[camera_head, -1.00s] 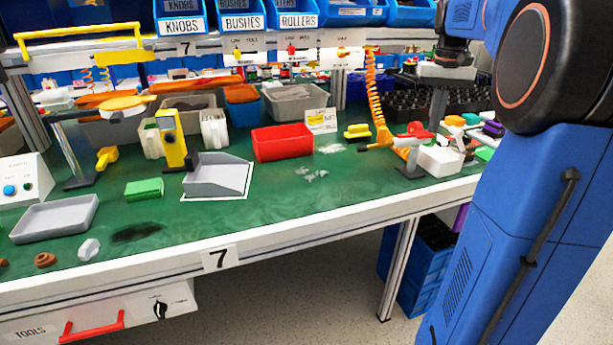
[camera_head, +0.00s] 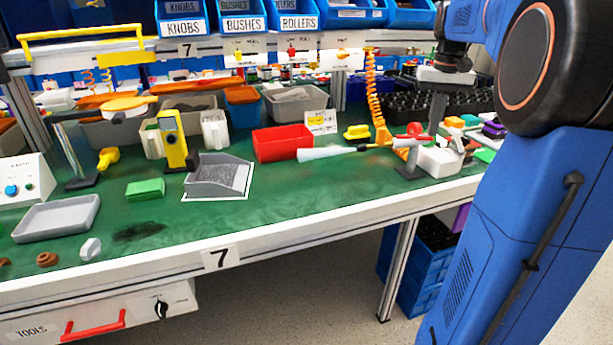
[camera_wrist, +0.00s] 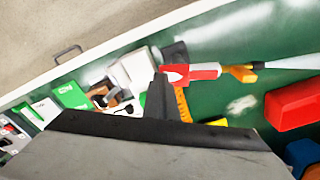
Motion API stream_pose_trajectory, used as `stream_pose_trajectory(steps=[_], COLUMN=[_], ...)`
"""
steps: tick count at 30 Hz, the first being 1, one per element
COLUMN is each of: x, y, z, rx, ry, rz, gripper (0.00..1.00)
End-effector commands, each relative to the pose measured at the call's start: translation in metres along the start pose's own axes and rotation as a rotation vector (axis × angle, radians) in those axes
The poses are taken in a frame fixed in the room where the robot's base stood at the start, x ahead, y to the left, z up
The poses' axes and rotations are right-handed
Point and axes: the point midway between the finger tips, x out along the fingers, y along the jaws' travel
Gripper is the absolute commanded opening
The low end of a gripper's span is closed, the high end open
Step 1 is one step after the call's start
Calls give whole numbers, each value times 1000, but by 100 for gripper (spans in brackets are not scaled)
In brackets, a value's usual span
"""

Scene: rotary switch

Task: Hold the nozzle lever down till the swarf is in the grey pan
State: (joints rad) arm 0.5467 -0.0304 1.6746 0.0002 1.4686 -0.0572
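The grey pan (camera_head: 200,186) sits on a white-edged patch of the green mat, with speckled grey swarf (camera_head: 225,176) in it. The air nozzle (camera_head: 405,143) with its red lever (camera_head: 416,130) is on a stand to the right. A pale jet (camera_head: 325,153) leaves its tip leftward, toward the pan. My gripper (camera_head: 437,118) points down at the nozzle's lever end. In the wrist view its fingers (camera_wrist: 160,82) look closed together, with nothing between them, against or just beside the red lever (camera_wrist: 176,73).
A red bin (camera_head: 282,143) stands behind the jet, and an orange coiled hose (camera_head: 376,95) rises behind the nozzle. A yellow post-like device (camera_head: 172,140) and a green block (camera_head: 145,189) are left of the pan.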

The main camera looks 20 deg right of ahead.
Motion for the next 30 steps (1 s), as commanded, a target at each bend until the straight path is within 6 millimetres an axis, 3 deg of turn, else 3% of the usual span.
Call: stream_pose_trajectory(steps=[1,30], x=[21,42], y=[0,-2], z=[2,4], rx=[0,-2], ry=[-41,-43], rz=[-2,-5], gripper=[0,0])
